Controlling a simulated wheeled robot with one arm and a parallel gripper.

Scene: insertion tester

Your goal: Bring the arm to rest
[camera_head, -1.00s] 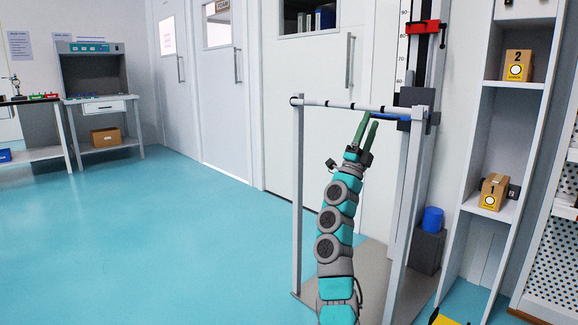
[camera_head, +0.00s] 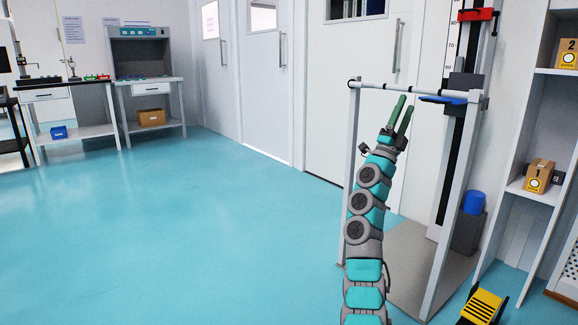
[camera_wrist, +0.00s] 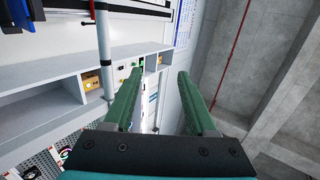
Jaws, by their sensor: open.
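My arm is extended upward in the head view, and my gripper (camera_head: 400,116) points up at its end. The two green fingers are apart with nothing between them. The gripper appears just in front of or below the white horizontal bar of a metal frame (camera_head: 352,180); I cannot tell the exact gap. In the wrist view my gripper (camera_wrist: 158,92) shows both green fingers spread and empty, with shelving seen beyond them.
A tall stand with a red clamp (camera_head: 478,15) and blue piece (camera_head: 442,100) rises behind the frame. Shelves at right hold box 1 (camera_head: 538,176) and box 2 (camera_head: 567,53). A yellow-black item (camera_head: 484,306) lies low right. The floor (camera_head: 200,230) at left is clear.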

